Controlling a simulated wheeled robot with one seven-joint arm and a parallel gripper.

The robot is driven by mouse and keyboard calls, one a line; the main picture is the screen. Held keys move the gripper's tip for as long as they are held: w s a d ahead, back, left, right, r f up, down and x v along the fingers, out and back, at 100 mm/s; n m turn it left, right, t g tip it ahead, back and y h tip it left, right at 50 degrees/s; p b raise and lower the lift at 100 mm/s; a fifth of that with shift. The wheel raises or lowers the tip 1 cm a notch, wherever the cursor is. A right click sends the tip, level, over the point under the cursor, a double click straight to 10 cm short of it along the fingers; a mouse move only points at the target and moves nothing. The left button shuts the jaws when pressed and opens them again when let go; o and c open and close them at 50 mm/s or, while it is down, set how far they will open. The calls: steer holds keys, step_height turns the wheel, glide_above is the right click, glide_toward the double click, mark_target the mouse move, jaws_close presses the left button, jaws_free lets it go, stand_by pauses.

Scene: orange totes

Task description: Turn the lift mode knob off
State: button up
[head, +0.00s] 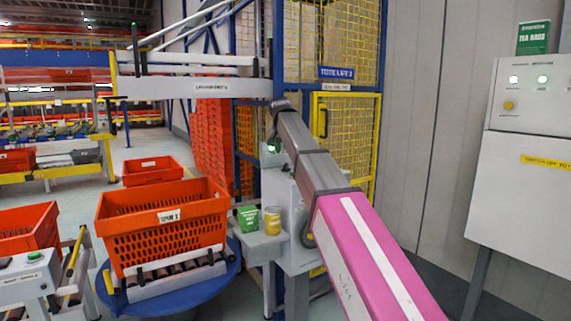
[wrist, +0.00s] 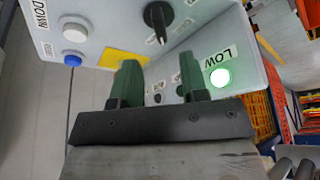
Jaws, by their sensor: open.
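In the wrist view a pale grey control panel (wrist: 205,45) fills the top, seen tilted. A black knob (wrist: 157,20) with a pointer sits near its upper edge, above and apart from my fingertips. Smaller dark parts (wrist: 182,90) show between and beside my fingers, partly hidden, with a label too small to read. I cannot tell which control is the lift mode knob. My gripper (wrist: 160,75) has two green fingers, spread apart in front of the panel with nothing held. In the head view my arm hides most of the panel's box (head: 285,195).
The panel also has a lit green lamp (wrist: 220,77) by the LOW label, a white button (wrist: 75,32) and a blue button (wrist: 72,60). A yellow cage (head: 345,140) stands behind. Left are an orange tote (head: 160,240) on a blue turntable (head: 225,275), a green box (head: 247,218) and a yellow can (head: 271,221).

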mark_target(286, 163)
steer(key=x, duration=0.7)
steer(key=shift+f, duration=0.2)
jaws_close()
